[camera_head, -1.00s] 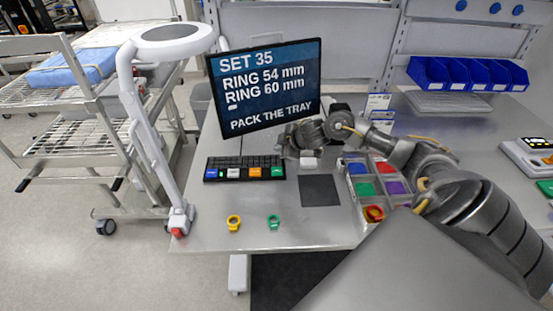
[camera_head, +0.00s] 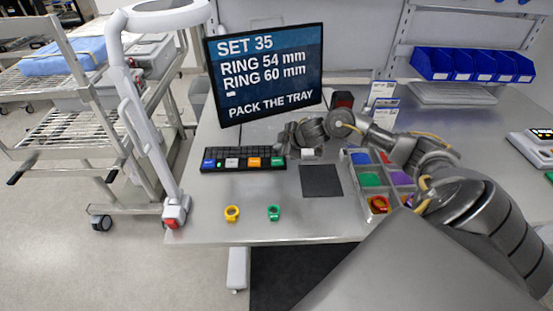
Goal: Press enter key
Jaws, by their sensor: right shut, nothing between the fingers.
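A black keyboard (camera_head: 220,152) lies on the table in front of the monitor. Its front row has blue (camera_head: 208,163), white (camera_head: 232,162), orange (camera_head: 254,162) and green (camera_head: 277,161) keys; their labels are too small to read, so I cannot tell which is enter. My right gripper (camera_head: 284,143) is shut and empty, at the far right corner of the keyboard. Its fingertips are small and partly hidden; I cannot tell whether they touch a key. My left gripper is out of view.
The monitor (camera_head: 265,80) stands behind the keyboard. A small white block (camera_head: 308,154) and a dark mat (camera_head: 321,181) lie to the right, beside a divided tray (camera_head: 351,172). Yellow (camera_head: 232,213) and green (camera_head: 273,213) rings lie in front.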

